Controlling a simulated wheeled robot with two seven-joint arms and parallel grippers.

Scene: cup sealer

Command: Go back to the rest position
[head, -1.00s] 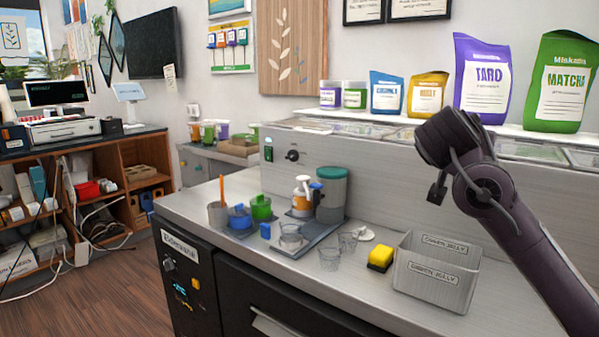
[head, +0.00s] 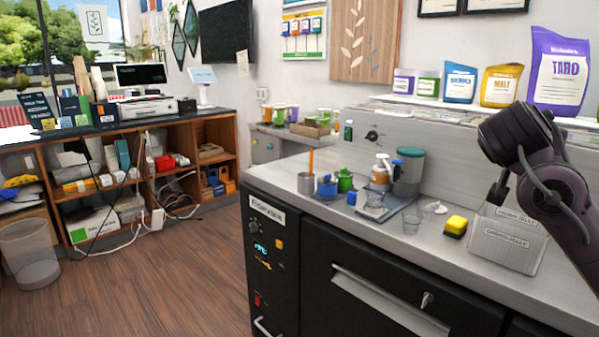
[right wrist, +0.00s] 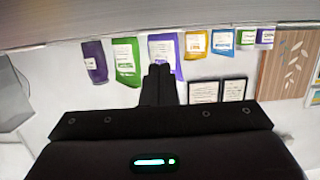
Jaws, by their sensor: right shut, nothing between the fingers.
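My right arm (head: 540,160) comes in from the right edge in the head view, raised in front of the counter's back panel. My right gripper's fingers (right wrist: 160,70) show in the right wrist view, pressed together with nothing between them. They point toward a row of upside-down pouches, and a purple pouch (right wrist: 163,48) is behind the fingertips. My left gripper is in neither view.
Pouches such as the purple taro one (head: 557,75) stand on a shelf behind.

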